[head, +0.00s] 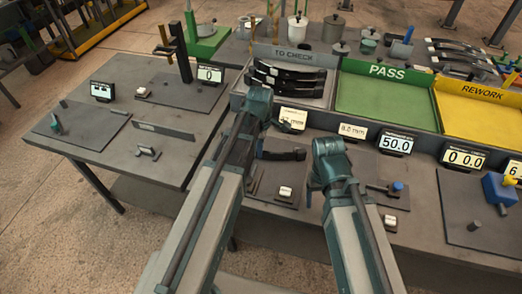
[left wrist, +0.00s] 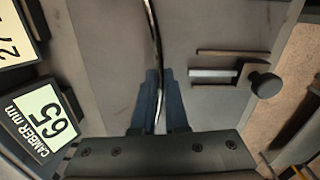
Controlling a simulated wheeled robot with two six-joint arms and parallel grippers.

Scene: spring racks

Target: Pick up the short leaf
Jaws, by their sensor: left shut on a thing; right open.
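A dark, curved leaf (head: 285,154) shows just right of my left arm in the head view, low over a grey plate. In the left wrist view the leaf (left wrist: 154,35) is a thin, glossy strip seen edge-on, running up from between the fingers. My left gripper (left wrist: 160,110) is shut on it. Its fingertips are hidden behind my arm in the head view. I cannot tell whether the leaf touches the plate. My right gripper (head: 309,199) is open and mostly hidden below its arm, right of the leaf.
Several dark leaves (head: 285,78) lie in the TO CHECK tray (head: 236,101). The green PASS tray (head: 385,98) and yellow REWORK tray (head: 470,115) stand right of it, with lit displays (head: 395,144) along the front. A camber display (left wrist: 40,120) stands left in the left wrist view.

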